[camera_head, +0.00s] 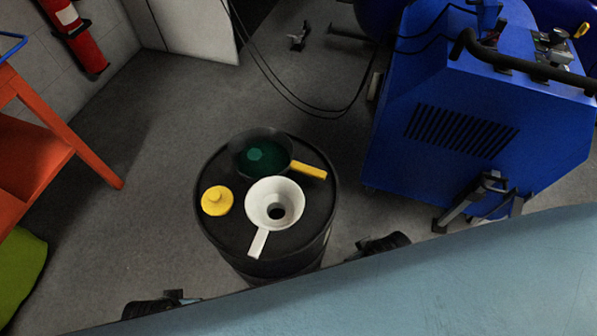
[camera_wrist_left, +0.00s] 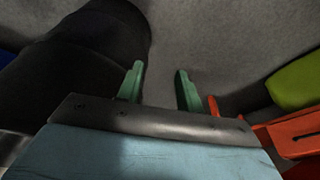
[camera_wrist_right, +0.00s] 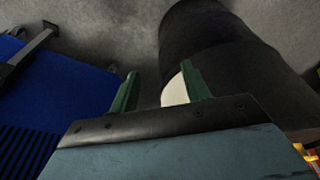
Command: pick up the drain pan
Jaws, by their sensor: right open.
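The drain pan (camera_head: 240,163) is a dark round pan with green inside and a yellow handle (camera_head: 309,170) pointing right. It sits on top of a black drum (camera_head: 285,238), at the far side of the lid. A white funnel (camera_head: 260,243) lies in front of it and overlaps its near rim. My left gripper (camera_wrist_left: 160,68) is open and empty, with the dark drum to its left in the left wrist view. My right gripper (camera_wrist_right: 159,70) is open and empty beside the drum (camera_wrist_right: 210,40). A white piece, likely the funnel, shows behind its right finger.
A blue machine (camera_head: 440,110) stands to the right. An orange cart (camera_head: 35,155) is at left, with a green object (camera_head: 18,265) below. A black cable hangs behind the drum.

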